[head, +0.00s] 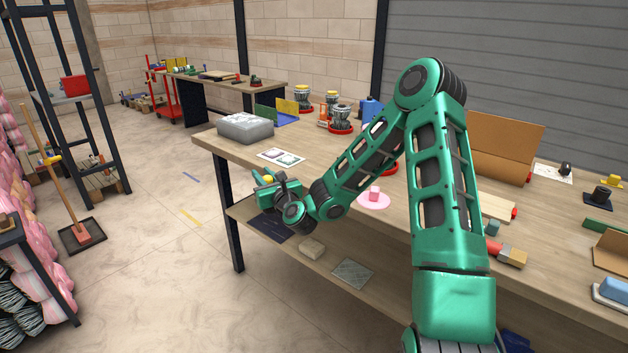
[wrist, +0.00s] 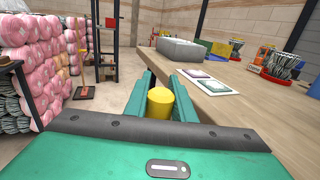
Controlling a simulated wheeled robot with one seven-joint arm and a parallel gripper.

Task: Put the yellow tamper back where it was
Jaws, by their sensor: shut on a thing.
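My gripper (head: 268,182) is at the near left edge of the long workbench (head: 215,146), held out beside the top. It is shut on the yellow tamper (wrist: 160,103), a short yellow cylinder between the two green fingers in the wrist view. In the head view only a small yellow bit of it (head: 267,179) shows, and the gripper hides the rest. Whether the tamper touches the bench cannot be told.
On the bench are a grey case (head: 246,127), a card with two pictures (head: 281,157), a pink disc with a pink block (head: 374,200), and red-based jars (head: 341,118). An open cardboard box (head: 507,150) stands right of my arm. Open floor (head: 150,270) lies left.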

